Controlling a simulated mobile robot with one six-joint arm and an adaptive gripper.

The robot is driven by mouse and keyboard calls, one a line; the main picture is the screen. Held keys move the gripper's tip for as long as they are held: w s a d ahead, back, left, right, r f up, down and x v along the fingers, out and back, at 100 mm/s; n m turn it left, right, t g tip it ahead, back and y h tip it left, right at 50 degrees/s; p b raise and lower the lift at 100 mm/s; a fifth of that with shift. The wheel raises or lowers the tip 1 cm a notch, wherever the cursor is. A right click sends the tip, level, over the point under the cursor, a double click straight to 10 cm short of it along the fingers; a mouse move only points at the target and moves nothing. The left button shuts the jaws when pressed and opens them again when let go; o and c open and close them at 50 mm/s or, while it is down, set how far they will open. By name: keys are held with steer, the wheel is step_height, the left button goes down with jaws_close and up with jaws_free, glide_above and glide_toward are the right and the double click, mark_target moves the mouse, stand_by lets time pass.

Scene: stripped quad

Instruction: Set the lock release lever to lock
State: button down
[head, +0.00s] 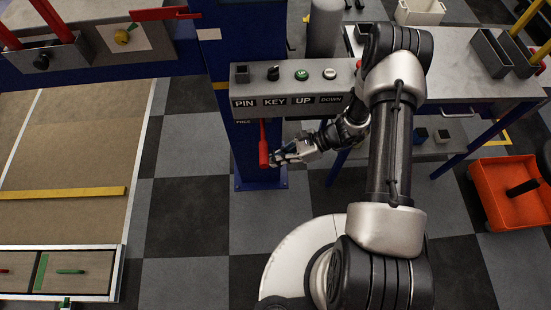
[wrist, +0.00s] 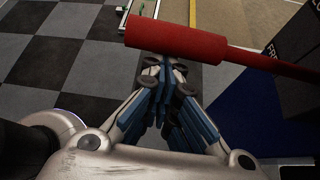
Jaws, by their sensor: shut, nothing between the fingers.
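The lock release lever (head: 263,145) is a red rod with a thicker red grip, hanging down in front of the blue column below the control box in the head view. In the wrist view its red grip (wrist: 178,40) crosses just beyond my fingertips, with the thinner rod running right. My gripper (head: 276,159) is shut and empty, its tips close beside the lower end of the grip. In the wrist view my gripper (wrist: 168,68) has its blue-padded fingers together. I cannot tell whether the tips touch the lever. The lock marking is not readable; "FREE" lettering (head: 243,122) shows beside the rod.
The grey control box (head: 290,85) above has PIN, KEY, UP and DOWN labels. The blue column (head: 255,170) stands behind the lever. A grey workbench (head: 460,75) is at right, with an orange crate (head: 510,207) on the floor. Checkered floor left of the column is clear.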

steer(key=r, duration=0.1)
steer(key=r+p, duration=0.1)
steer(key=r, duration=0.2)
steer(key=shift+w+r+p, duration=0.1)
steer(key=shift+w+p, duration=0.2)
steer(key=shift+w+r, duration=0.1)
step_height(320, 180, down, 4)
steer(key=s+f+b, duration=0.1)
steer(key=b, duration=0.2)
steer(key=p+v, duration=0.2)
steer(key=v, duration=0.9)
steer(key=shift+w, duration=0.1)
